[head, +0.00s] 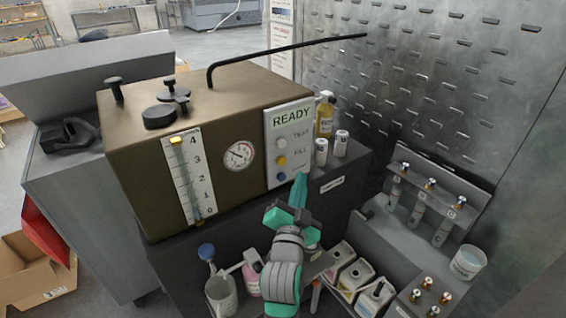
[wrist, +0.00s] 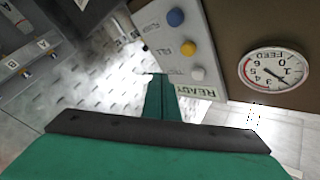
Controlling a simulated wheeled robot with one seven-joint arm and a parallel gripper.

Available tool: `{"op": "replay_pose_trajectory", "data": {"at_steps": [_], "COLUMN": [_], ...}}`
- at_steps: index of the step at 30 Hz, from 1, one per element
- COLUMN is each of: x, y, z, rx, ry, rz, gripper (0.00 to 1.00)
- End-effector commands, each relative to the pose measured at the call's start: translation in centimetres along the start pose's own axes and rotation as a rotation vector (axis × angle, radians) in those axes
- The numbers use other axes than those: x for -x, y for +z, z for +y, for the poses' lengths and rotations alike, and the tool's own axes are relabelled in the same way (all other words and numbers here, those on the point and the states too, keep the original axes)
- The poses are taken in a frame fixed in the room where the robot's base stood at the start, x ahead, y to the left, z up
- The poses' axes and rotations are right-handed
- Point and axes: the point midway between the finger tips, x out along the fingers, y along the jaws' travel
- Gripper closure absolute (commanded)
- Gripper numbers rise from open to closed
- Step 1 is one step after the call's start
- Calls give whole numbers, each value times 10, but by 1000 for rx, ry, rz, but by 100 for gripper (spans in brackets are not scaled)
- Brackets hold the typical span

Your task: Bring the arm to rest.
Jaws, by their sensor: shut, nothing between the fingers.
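My gripper (head: 299,190) is shut and empty, with its green fingers pointing up just in front of the lower part of the READY panel (head: 289,141). In the wrist view the closed fingers (wrist: 160,85) show below the panel (wrist: 180,45), with its blue, yellow and white buttons. I cannot tell whether the fingertips touch the panel. The brown washer box (head: 200,140) carries a round gauge (head: 238,156), also in the wrist view (wrist: 274,68), and a level scale (head: 190,178) with a yellow marker near 4.
Bottles (head: 325,114) and small white containers (head: 341,143) stand right of the panel. Jugs (head: 356,278) and a pitcher (head: 221,295) sit low around my arm. A black tube (head: 290,47) arches above the box.

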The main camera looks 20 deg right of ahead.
Motion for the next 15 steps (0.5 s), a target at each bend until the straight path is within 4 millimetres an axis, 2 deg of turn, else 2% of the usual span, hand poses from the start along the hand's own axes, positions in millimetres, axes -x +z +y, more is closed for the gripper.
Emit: {"op": "replay_pose_trajectory", "data": {"at_steps": [8, 11, 15], "x": [4, 16, 47], "y": [6, 22, 59], "z": [2, 9, 25], "rx": [10, 39, 110], "ry": [-2, -10, -33], "rz": [-7, -29, -79], "gripper": [100, 100, 100]}}
